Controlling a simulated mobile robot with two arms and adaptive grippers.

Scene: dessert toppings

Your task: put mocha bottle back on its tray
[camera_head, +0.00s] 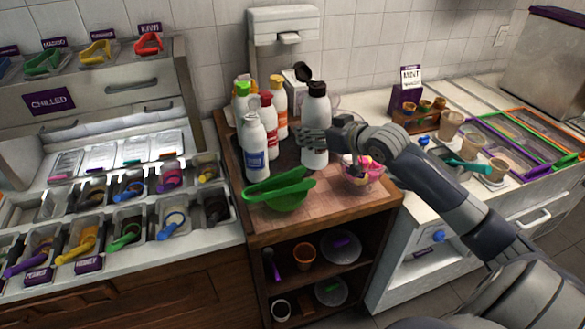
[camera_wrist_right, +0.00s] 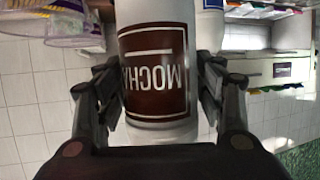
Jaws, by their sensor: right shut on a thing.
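The mocha bottle (camera_head: 317,105) is white with a black cap that stands flipped open. It is upright at the back right of the wooden cart top. My right gripper (camera_head: 313,139) is shut around its middle; in the right wrist view the brown MOCHA label (camera_wrist_right: 154,75) shows upside down between the two fingers (camera_wrist_right: 157,100). A dark tray (camera_head: 288,153) lies to its left, under other sauce bottles. I cannot tell whether the mocha bottle's base touches the tray or the cart top. My left gripper is not in view.
Several sauce bottles, including a blue-labelled one (camera_head: 254,147) and a red one (camera_head: 268,118), stand left of the mocha bottle. The cart's front right corner is clear.

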